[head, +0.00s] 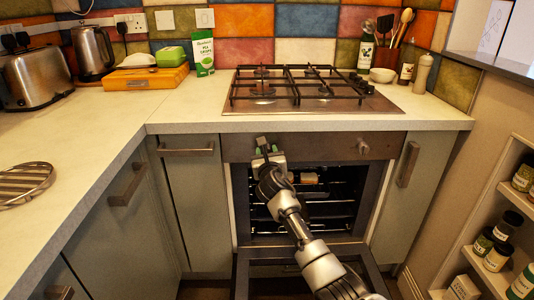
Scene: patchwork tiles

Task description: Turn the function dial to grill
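The oven's control panel (320,147) is a dark strip under the worktop. One dial (363,147) shows at its right end. My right gripper (265,147) is at the left part of the panel, its arm reaching up from the bottom right. Dial markings are too small to read. My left gripper is out of view.
The oven door (243,272) hangs open below the panel, with racks inside the oven (335,195). A gas hob (300,90) is above. Cabinet handles (187,152) stick out on both sides. An open spice shelf (490,225) stands at right.

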